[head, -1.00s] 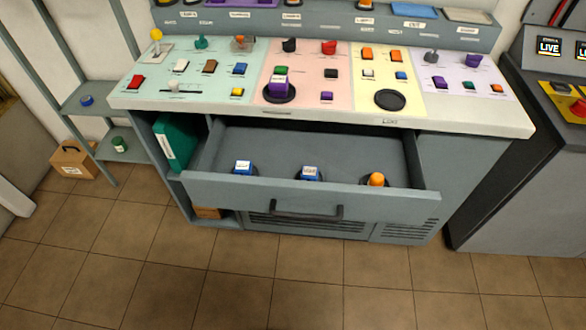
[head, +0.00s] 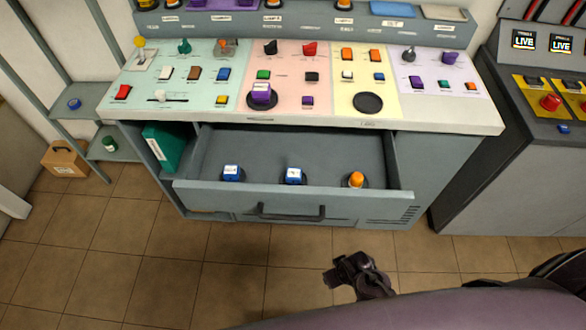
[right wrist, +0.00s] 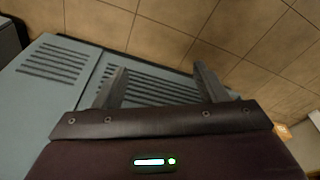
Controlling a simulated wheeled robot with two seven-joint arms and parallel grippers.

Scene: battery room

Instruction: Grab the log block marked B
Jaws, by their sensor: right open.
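The open drawer (head: 290,193) holds two blue blocks with white labelled tops, one at left (head: 232,173) and one in the middle (head: 293,176). A purple block with a white labelled top (head: 262,94) sits on a round black pad on the console. The label letters are too small to read, so I cannot tell which block is B. My right gripper (head: 341,276) is in front of and below the drawer, apart from every block. In the right wrist view it (right wrist: 160,76) is open and empty, facing the vented cabinet front. My left gripper is not in view.
An orange-topped piece (head: 356,180) stands at the drawer's right. The drawer handle (head: 291,213) sticks out in front. An empty black round pad (head: 367,103) lies on the console's yellow panel. A grey console (head: 480,190) stands at right. The tiled floor in front is clear.

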